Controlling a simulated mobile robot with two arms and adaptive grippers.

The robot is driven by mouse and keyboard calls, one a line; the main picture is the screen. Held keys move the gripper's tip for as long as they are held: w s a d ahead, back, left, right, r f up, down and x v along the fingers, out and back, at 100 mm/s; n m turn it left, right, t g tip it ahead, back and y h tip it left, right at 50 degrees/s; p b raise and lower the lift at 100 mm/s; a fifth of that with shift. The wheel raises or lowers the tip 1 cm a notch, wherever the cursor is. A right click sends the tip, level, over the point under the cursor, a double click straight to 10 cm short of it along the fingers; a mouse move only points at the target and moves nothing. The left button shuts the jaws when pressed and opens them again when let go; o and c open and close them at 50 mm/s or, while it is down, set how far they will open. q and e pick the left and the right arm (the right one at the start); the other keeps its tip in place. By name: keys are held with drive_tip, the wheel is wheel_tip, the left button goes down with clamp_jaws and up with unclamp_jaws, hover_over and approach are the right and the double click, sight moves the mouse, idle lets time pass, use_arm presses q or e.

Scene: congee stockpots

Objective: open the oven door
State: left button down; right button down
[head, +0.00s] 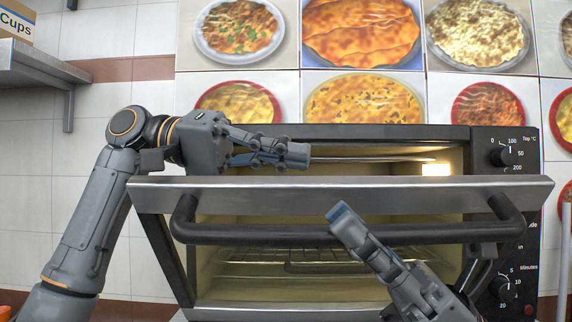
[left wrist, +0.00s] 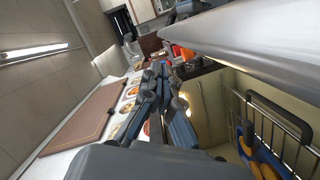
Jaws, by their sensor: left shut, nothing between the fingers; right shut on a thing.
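The oven (head: 400,131) stands against the wall, its door (head: 430,197) tilted partly open toward me. The door's black bar handle (head: 440,234) runs across its front. My right gripper (head: 343,214) is shut on the handle near its middle, its fingers crossing the bar. My left gripper (head: 298,155) is shut and empty. It is in the gap above and behind the door's top edge, in front of the lit oven opening. In the left wrist view its closed fingers (left wrist: 165,75) lie beside the grey door edge (left wrist: 260,50).
Wire racks (head: 300,256) show inside the oven. Dials (head: 502,156) line its right side. A metal shelf (head: 35,70) with a box marked Cups (head: 16,27) is at the upper left. Food pictures (head: 360,35) cover the wall behind.

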sight(289, 175)
use_arm(q)
drive_tip(key=shift+s+f, duration=0.7)
drive_tip(key=shift+s, duration=0.15)
drive_tip(key=shift+s, duration=0.1)
drive_tip(key=shift+s+f, duration=0.2)
drive_tip(key=shift+s, duration=0.05)
drive_tip(key=shift+s+d+f+m, duration=0.3)
drive_tip(key=shift+s+f+m, duration=0.1)
drive_tip(key=shift+s, duration=0.1)
use_arm(e)
drive_tip(key=shift+w+d, duration=0.15)
drive_tip(key=shift+w, duration=0.1)
drive_tip(key=c, duration=1.6)
unclamp_jaws()
use_arm(q)
drive_tip(key=shift+a, duration=0.15)
use_arm(e)
drive_tip(key=o, duration=0.3)
use_arm(q)
drive_tip(key=shift+a, duration=0.1)
use_arm(e)
drive_tip(key=shift+o, duration=0.4)
drive_tip(key=shift+s, duration=0.1)
use_arm(q)
drive_tip(key=shift+r, duration=0.1)
